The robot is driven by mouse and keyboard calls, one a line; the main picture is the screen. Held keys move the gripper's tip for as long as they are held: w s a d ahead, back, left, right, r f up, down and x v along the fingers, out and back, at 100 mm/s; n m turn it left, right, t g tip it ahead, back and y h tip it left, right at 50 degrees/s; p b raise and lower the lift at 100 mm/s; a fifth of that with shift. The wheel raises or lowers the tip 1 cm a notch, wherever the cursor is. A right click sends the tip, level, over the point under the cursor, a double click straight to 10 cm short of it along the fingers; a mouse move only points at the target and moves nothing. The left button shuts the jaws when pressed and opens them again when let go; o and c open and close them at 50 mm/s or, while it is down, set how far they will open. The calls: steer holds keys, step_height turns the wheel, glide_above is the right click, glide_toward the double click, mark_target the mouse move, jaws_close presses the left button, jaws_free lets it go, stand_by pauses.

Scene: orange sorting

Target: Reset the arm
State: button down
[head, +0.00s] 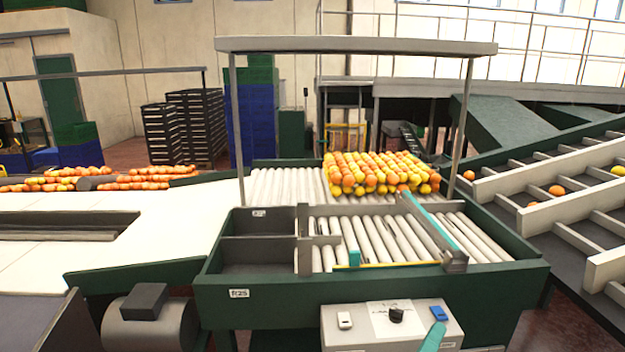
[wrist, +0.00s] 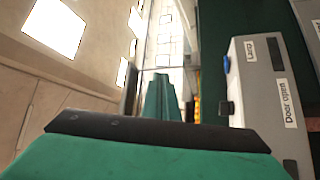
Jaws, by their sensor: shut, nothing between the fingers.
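My gripper (head: 434,336) shows as a teal tip at the bottom of the head view, in front of the right part of the control box (head: 363,335). In the wrist view the teal fingers of my gripper (wrist: 160,98) are together and empty, pointing away from the camera. The control box (wrist: 258,85) stands to their right there, with a gap in the picture between them. The box has a white switch (head: 344,320), a black knob (head: 396,315) and a blue switch (head: 438,313). Most of my arm is out of the head view.
Many oranges and yellow fruit (head: 375,172) lie piled at the far end of the roller table (head: 385,238). Two empty compartments (head: 258,222) are at its left. A slatted conveyor (head: 560,211) with a few fruit slopes up at right. More oranges lie at far left.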

steer(key=s+a+f+n+t+y, duration=0.15)
steer(key=s+a+f+y, duration=0.4)
steer(key=f, duration=0.55)
steer(key=s+a+f+n+t+y, duration=0.1)
steer(key=s+a+f+n+y, duration=0.1)
steer(key=s+a+f+y, duration=0.6)
steer(key=s+a+f+m+g, duration=0.1)
steer(key=s+a+f+m, duration=0.1)
steer(key=s, duration=0.4)
steer(key=s+a+f+m, duration=0.3)
steer(key=s+f+m, duration=0.1)
steer(key=s, duration=0.3)
steer(key=s+a+f+m+g, duration=0.1)
steer(key=s+a+f+m, duration=0.2)
steer(key=s, duration=0.3)
steer(key=shift+s+a+g+y, duration=0.25)
steer(key=shift+g+y, duration=0.1)
steer(key=shift+y, duration=0.1)
steer(key=shift+s, duration=0.1)
